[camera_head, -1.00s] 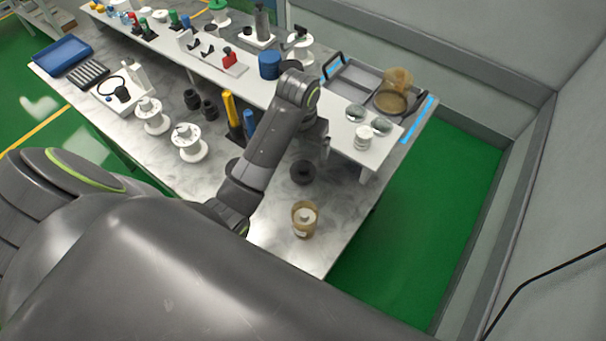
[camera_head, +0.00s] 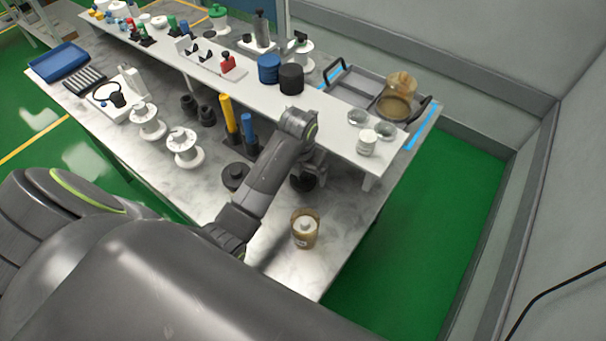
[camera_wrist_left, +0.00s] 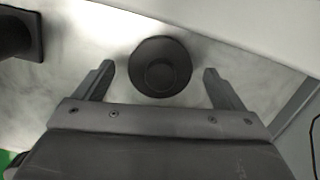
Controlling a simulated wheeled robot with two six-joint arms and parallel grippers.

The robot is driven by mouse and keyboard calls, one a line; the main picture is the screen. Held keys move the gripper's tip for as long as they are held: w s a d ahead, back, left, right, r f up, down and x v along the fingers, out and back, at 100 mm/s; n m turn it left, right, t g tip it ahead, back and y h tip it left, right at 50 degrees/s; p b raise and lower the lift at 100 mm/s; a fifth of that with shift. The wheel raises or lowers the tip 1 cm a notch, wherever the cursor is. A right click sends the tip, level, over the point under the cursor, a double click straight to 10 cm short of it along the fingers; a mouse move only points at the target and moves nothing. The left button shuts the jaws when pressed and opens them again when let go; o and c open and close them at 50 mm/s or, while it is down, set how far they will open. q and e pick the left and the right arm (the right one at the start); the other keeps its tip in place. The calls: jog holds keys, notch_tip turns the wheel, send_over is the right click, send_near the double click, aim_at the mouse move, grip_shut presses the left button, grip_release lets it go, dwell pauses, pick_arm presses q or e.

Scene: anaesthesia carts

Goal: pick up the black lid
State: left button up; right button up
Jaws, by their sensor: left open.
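The black lid (camera_head: 302,184), a dark round piece, lies on the metal lower bench top, partly hidden by my left gripper in the head view. My left gripper (camera_head: 312,168) is above it, open and empty. In the left wrist view the lid (camera_wrist_left: 160,68) shows as a dark disc with a smaller round centre, between the two spread fingers and apart from both. The exact height of the fingers over it is hard to tell. My right gripper is not in view.
An amber jar with a white top (camera_head: 305,229) stands nearer on the bench. Yellow (camera_head: 228,113) and blue rods, and a dark round piece (camera_head: 235,176), stand left of the arm. The raised white shelf (camera_head: 333,128) runs behind, with a small white jar (camera_head: 366,143).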

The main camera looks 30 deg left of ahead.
pick_arm(q)
jog(key=shift+w+f, duration=0.1)
jog(key=shift+f, duration=0.4)
jog(key=c, duration=1)
jog(key=shift+c, duration=0.3)
